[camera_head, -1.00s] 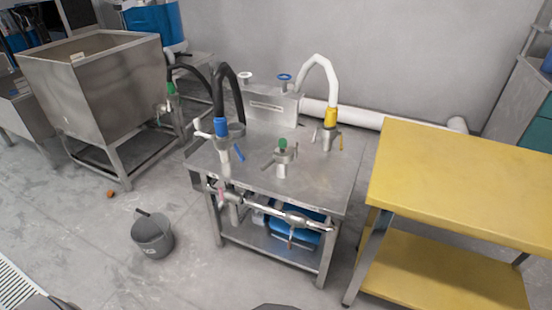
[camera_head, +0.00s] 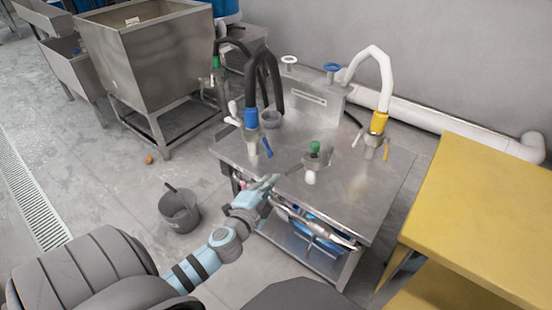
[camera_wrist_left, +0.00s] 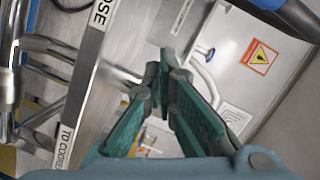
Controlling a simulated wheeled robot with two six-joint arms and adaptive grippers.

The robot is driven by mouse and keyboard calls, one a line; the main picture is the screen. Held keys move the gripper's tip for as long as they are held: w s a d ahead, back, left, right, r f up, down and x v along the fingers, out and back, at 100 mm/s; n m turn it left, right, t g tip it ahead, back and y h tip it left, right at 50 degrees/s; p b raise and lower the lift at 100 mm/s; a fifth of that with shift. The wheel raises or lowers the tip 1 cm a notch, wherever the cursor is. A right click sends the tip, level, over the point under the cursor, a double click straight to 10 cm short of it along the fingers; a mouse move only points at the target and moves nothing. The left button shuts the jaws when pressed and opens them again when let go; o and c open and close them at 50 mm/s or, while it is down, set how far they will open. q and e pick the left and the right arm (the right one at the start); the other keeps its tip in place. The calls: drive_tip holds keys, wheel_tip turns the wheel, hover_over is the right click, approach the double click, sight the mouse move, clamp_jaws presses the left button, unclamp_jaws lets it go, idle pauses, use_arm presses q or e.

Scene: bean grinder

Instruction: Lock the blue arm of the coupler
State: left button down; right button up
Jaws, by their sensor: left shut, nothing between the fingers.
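The coupler (camera_head: 251,118) with a blue collar and black hose stands upright at the left of the steel table (camera_head: 350,215). Its blue arm (camera_head: 267,147) slants down to the right, and a white arm (camera_head: 234,112) sticks out on the other side. My left gripper (camera_head: 272,180) is shut and empty at the table's front edge, below and apart from the blue arm. In the left wrist view, its green fingers (camera_wrist_left: 165,68) meet near the middle. I cannot clearly make out the blue arm there. My right gripper is not in view.
A green-topped fitting (camera_head: 314,158) stands right of the gripper, and a yellow-collared coupler (camera_head: 379,122) farther right. Pipes run below the front edge. A bucket (camera_head: 179,211) is on the floor; a yellow table (camera_head: 490,210) is at right.

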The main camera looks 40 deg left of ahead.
use_arm(q)
hover_over(272, 168)
drive_tip(key=d, duration=0.5)
drive_tip(key=shift+w+a+f+b, duration=0.2)
drive_tip(key=shift+w+f+b, duration=0.1)
drive_tip(key=shift+b, duration=0.15)
drive_tip(key=shift+s+a+f+b, duration=0.1)
drive_tip(key=shift+a+f+b, duration=0.3)
drive_tip(key=shift+a, duration=0.2)
drive_tip(key=shift+s+a+f+b, duration=0.1)
drive_tip(key=shift+a+f+b, duration=0.25)
drive_tip(key=shift+a, duration=0.7)
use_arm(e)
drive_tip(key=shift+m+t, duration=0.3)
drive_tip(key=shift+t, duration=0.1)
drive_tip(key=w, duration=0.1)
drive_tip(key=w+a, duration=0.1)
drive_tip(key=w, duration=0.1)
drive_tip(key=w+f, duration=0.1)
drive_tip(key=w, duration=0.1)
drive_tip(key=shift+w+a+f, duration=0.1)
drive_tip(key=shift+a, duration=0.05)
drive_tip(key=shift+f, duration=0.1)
